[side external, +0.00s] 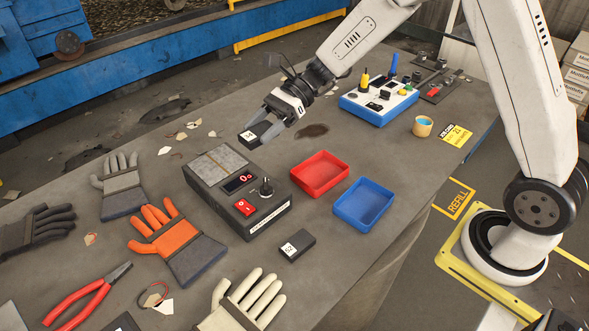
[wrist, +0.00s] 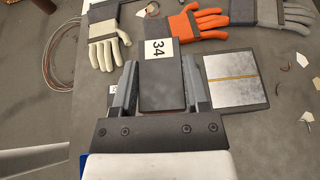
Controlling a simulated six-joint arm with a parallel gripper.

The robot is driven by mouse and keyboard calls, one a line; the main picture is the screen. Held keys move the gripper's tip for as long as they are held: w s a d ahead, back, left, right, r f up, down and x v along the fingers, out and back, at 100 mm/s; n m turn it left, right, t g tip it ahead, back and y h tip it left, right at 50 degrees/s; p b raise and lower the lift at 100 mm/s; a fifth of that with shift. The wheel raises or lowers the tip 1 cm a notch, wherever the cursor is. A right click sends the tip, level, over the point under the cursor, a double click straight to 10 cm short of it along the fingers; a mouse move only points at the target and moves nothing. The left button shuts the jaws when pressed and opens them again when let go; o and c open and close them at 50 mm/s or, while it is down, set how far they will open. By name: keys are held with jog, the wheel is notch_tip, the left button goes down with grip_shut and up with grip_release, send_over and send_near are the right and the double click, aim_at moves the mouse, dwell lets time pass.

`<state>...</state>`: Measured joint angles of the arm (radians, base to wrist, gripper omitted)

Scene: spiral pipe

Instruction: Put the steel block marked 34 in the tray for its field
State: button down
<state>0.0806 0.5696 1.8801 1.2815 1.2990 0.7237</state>
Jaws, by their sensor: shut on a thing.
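The steel block marked 34 (wrist: 158,75) is dark, with a white label, and shows between the fingers in the wrist view. My gripper (side external: 262,128) is shut on this block (side external: 249,138) and holds it in the air near the tester's plate in the side view. A grey tester (side external: 240,190) has a metal plate with a yellow line, a red switch, a knob and a small red display. A red tray (side external: 320,174) and a blue tray (side external: 363,204) stand right of the tester, both empty. The plate (wrist: 233,80) is right of the block in the wrist view.
Another labelled dark block (side external: 297,246) lies in front of the tester. Gloves, including an orange one (side external: 175,240), and red pliers (side external: 90,298) lie at left and front.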

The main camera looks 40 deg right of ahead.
jog(key=shift+w+d+r+m+t, duration=0.15)
jog(key=shift+w+r+m+t, duration=0.35)
jog(key=shift+m+t, duration=0.3)
jog(key=d+r+m+t+h, duration=0.3)
jog(key=d+m+t+h, duration=0.6)
jog(key=d+m+t, duration=0.2)
jog(key=shift+w+d+r+m+h, duration=0.15)
jog(key=shift+d+m+h, duration=0.15)
jog(key=shift+d+m, duration=0.5)
jog(key=shift+a, duration=0.1)
